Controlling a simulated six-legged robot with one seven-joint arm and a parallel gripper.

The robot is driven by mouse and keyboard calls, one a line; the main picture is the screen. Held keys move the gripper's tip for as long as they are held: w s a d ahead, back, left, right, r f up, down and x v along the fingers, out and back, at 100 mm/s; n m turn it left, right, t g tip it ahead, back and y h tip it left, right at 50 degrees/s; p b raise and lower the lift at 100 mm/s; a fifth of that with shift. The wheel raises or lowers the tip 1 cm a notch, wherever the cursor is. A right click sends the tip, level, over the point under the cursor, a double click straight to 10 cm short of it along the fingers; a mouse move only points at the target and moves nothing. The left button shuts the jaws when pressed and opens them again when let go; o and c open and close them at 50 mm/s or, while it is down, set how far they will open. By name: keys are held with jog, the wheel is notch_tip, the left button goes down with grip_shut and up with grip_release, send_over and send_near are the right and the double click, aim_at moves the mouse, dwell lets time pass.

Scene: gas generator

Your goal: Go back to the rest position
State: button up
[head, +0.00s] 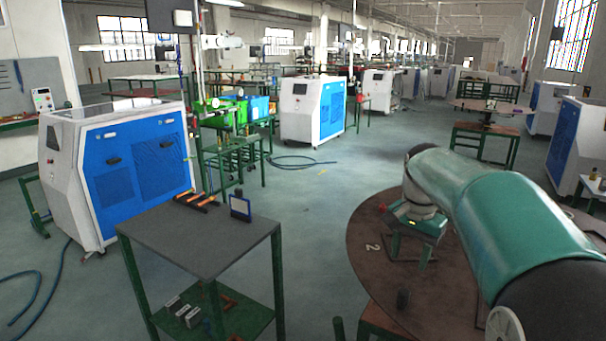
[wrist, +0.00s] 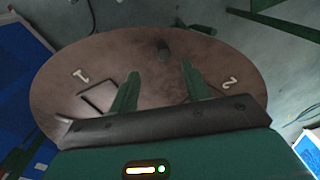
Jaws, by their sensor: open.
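My arm reaches in from the right of the head view, over a round brown table (head: 362,240). My gripper (head: 405,258) points down above the tabletop, its green fingers apart with nothing between them. In the wrist view, my gripper (wrist: 157,82) shows two spread green fingers over the same round table (wrist: 110,62). White numbers 1 and 2 mark the tabletop.
A grey-topped green workbench (head: 200,238) stands left of the round table, with tools on its top and lower shelf. A blue and white machine (head: 120,165) stands behind it. Blue hoses lie on the floor. Open floor (head: 310,205) separates the workbench and round table.

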jog(key=s+a+r+n+t, duration=0.1)
jog(key=s+a+n, duration=0.15)
jog(key=s, duration=0.45)
jog(key=s+a+r+n+t, duration=0.1)
jog(key=s+a+n+t, duration=0.1)
jog(key=s+a, duration=0.3)
jog(key=s+a+f+n+t, duration=0.2)
jog(key=s+f+n, duration=0.3)
jog(key=s, duration=0.7)
jog(key=shift+s+a+f, duration=0.2)
jog(key=shift+a+f, duration=0.25)
jog(key=shift+s, duration=0.1)
